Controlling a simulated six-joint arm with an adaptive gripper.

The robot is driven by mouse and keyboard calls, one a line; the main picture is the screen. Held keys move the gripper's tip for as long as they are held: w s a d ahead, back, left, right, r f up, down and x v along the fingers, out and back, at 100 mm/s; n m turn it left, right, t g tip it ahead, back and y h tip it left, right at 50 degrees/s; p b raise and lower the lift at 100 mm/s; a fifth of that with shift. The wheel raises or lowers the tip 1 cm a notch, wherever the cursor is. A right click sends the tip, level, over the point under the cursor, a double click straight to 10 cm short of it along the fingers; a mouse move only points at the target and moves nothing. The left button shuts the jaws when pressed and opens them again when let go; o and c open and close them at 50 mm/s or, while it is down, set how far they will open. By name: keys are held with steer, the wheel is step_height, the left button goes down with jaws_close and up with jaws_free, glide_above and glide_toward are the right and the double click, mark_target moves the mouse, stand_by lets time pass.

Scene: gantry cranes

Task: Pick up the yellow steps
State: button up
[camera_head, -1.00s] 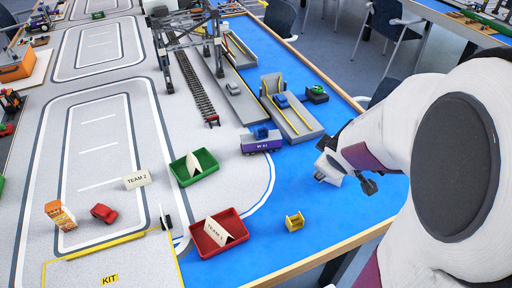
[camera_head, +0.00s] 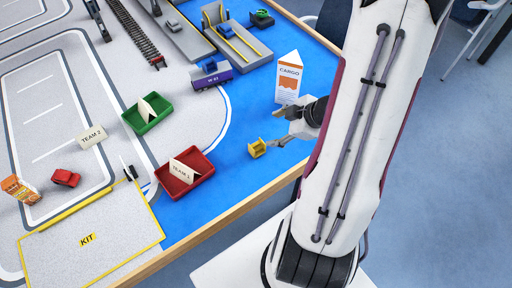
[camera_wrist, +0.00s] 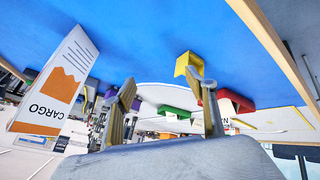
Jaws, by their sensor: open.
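The small yellow steps (camera_head: 257,148) stand on the blue mat near the table's front edge, right of the red tray. In the wrist view the yellow steps (camera_wrist: 188,65) show upside down beyond the fingertips, nearer the right finger. My gripper (camera_head: 277,127) is low over the blue mat, just right of the steps, with its fingers pointing left towards them. In the wrist view my gripper (camera_wrist: 169,92) has its two fingers well apart with nothing held between them. I cannot tell whether a finger touches the steps.
A white CARGO sign (camera_head: 289,80) stands just behind my gripper; it also shows in the wrist view (camera_wrist: 58,85). A red tray (camera_head: 205,167) and a green tray (camera_head: 165,119) lie to the left. A purple wagon (camera_head: 212,78) stands farther back. Blue mat around the steps is clear.

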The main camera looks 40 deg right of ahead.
mark_target(263, 143)
steer(key=s+a+f+y, duration=0.1)
steer(key=a+f+y, duration=0.1)
steer(key=shift+s+a+f+t, duration=0.2)
steer(key=shift+s+f+t, duration=0.15)
steer(key=shift+f+t, duration=0.05)
steer(key=shift+s+a+f+t+y, duration=0.3)
steer(key=shift+a+f+t+y, duration=0.15)
steer(key=shift+y, duration=0.25)
steer(key=shift+s+a+f+m+t+y, duration=0.3)
steer(key=shift+s+a+m+t+y, duration=0.1)
steer(key=shift+a+t+y, duration=0.15)
steer(key=shift+s+a+f+m+t+y, duration=0.2)
steer(key=shift+m+t+y, duration=0.1)
steer(key=shift+t, duration=0.4)
steer(key=shift+s+m+t, duration=0.25)
steer(key=shift+m+t, duration=0.25)
steer(key=shift+t, duration=0.2)
steer(key=t, duration=0.1)
steer(key=s+m+t, duration=0.1)
steer(key=shift+d+m+t, duration=0.25)
steer(key=shift+m+t, duration=0.05)
steer(key=shift+t, duration=0.1)
steer(key=shift+s+d+m+t, duration=0.3)
steer(key=shift+m+t, duration=0.2)
steer(key=shift+t, duration=0.1)
steer(key=shift+w+a, duration=0.1)
